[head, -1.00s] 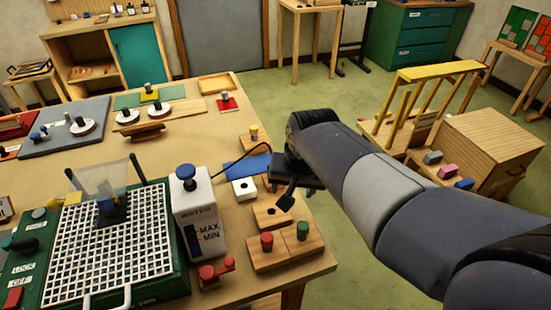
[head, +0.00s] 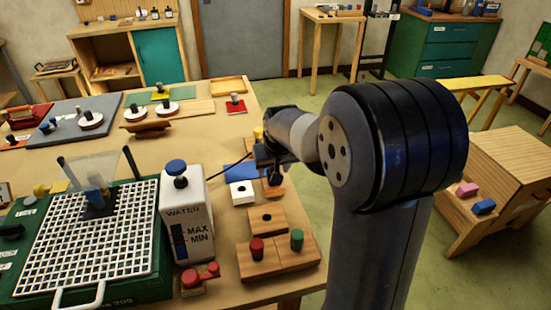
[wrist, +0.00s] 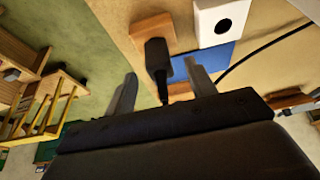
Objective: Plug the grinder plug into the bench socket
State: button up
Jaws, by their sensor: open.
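The black plug (wrist: 156,55) shows between my gripper's two fingers in the wrist view, with a wooden block (wrist: 150,27) behind its far end. My gripper (wrist: 160,88) is open, with a finger on each side of the plug. In the head view my gripper (head: 272,156) is over the bench's right edge, with the dark plug (head: 273,178) just below it. A white block with a round dark hole (head: 242,191), likely the socket, sits just left of it. That block also shows in the wrist view (wrist: 208,14). I cannot tell whether the fingers touch the plug.
A black cord (wrist: 262,48) curves past a blue mat (wrist: 218,55). Nearer stand a wooden block with a hole (head: 258,222), a red peg (head: 257,247) and a green peg (head: 297,239). The white water tank (head: 187,215) and green grinder with white grid (head: 90,240) stand left.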

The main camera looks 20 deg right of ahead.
aim_at(273, 170)
jog(key=shift+x, duration=1.6)
jog(key=shift+c, duration=0.5)
jog(key=c, duration=1)
